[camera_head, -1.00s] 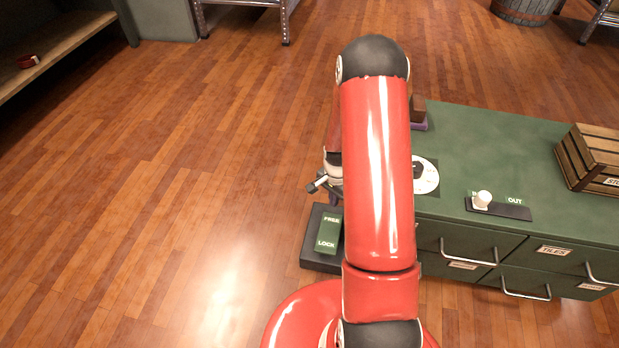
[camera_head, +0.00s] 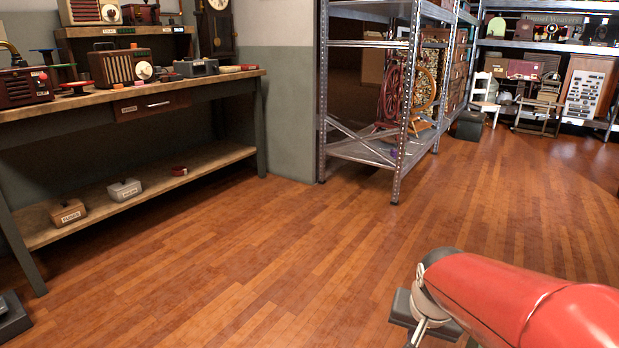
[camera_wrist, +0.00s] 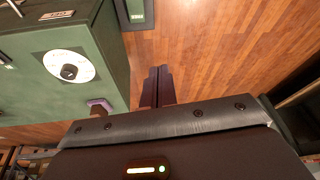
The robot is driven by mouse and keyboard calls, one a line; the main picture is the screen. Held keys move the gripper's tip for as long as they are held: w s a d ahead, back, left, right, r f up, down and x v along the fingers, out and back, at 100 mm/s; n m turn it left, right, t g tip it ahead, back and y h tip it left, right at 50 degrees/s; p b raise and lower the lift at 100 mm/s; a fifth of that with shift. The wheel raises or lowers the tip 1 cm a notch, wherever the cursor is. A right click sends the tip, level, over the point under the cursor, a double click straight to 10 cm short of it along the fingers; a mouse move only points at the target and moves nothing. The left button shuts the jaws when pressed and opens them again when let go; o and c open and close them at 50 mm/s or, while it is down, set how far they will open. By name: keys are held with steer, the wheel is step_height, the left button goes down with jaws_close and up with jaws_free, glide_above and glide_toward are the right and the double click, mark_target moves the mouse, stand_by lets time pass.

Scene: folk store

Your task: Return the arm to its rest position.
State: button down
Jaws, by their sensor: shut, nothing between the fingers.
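My gripper (camera_wrist: 157,86) shows in the wrist view, its two dark fingers together with nothing between them. Bare wooden floor lies beyond the fingertips. My red arm (camera_head: 530,300) fills the lower right corner of the head view, bent, with its upper part pointing left. I cannot make out the gripper fingers in the head view.
A green cabinet (camera_wrist: 45,95) with a white dial (camera_wrist: 69,67) stands left of the fingers in the wrist view. A green-topped pedal (camera_wrist: 134,12) sits beyond. A workbench (camera_head: 60,103) stands left and metal shelving (camera_head: 365,155) behind. The wooden floor (camera_head: 250,250) between is clear.

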steer(key=s+a+r+n+t+p, duration=0.1)
steer(key=s+a+r+n, duration=0.3)
steer(key=s+r, duration=0.4)
steer(key=s+t, duration=0.1)
steer(key=s, duration=0.3)
steer(key=shift+r+y+p, duration=0.2)
steer(key=shift+y+p, duration=0.1)
steer(key=shift+w+d, duration=0.1)
